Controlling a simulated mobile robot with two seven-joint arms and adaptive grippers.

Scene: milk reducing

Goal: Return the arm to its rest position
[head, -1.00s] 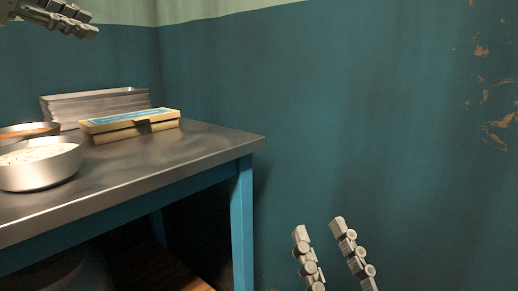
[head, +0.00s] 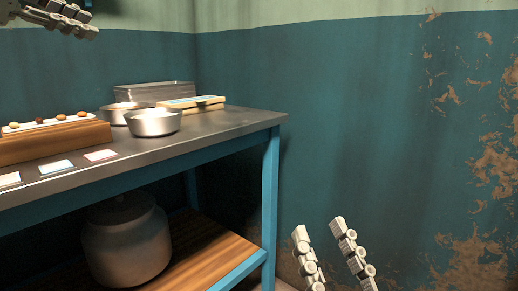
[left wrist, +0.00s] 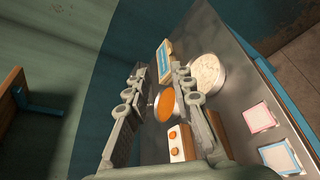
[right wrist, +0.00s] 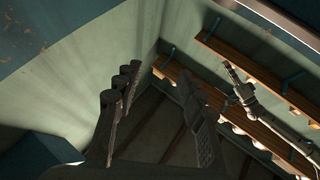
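My left gripper (head: 75,22) is at the upper left of the head view, held in the air above the table's height. In the left wrist view its two fingers (left wrist: 159,72) stand apart with nothing between them touching. My right gripper (head: 318,228) is low in the head view, to the right of the table's leg, with its fingers spread and empty. The right wrist view shows its fingers (right wrist: 163,78) wide apart, pointing up towards the wall and ceiling area. Most of both arms is out of the head view.
The metal-topped table (head: 205,130) fills the left side. It bears a metal bowl (head: 153,123), another bowl, a box (head: 192,102), stacked trays, a wooden stand (head: 50,145) and cards. A large jar (head: 128,245) stands on the lower shelf. The wall at right is bare.

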